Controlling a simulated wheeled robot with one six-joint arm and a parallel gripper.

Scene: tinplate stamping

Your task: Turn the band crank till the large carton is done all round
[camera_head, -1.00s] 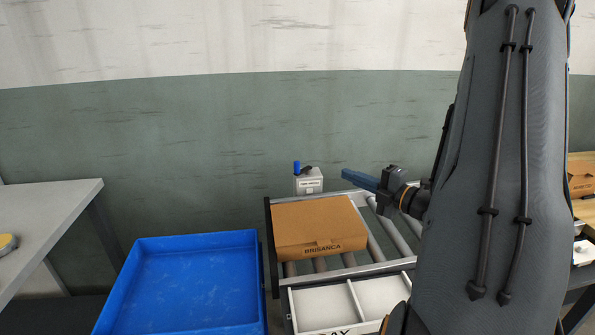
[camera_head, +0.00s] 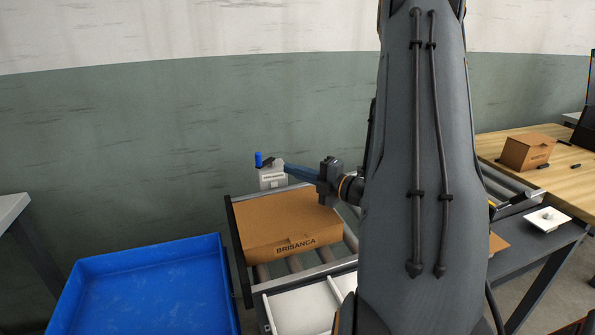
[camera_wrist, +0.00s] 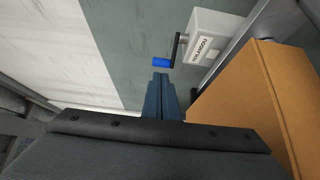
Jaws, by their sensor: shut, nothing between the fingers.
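The large carton (camera_head: 285,222), brown and marked BRISANCA, lies closed on the roller conveyor (camera_head: 349,238). I cannot see a band around it. The band crank is a small light-grey box (camera_head: 271,181) behind the carton, with a dark arm and a blue handle (camera_head: 258,159) standing up. In the wrist view the blue handle (camera_wrist: 161,62) is just beyond my fingertips, and the carton (camera_wrist: 265,110) is at the right. My gripper (camera_head: 287,168) is shut and empty, its blue fingers pointing left toward the crank, close to the handle but apparently apart from it.
A blue tray (camera_head: 205,240) stands left of the conveyor, empty as far as it shows. White compartments (camera_head: 303,307) are in front of the carton. A wooden table (camera_head: 560,170) with a small carton (camera_head: 527,152) is at right. A grey table edge (camera_head: 12,208) is at left.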

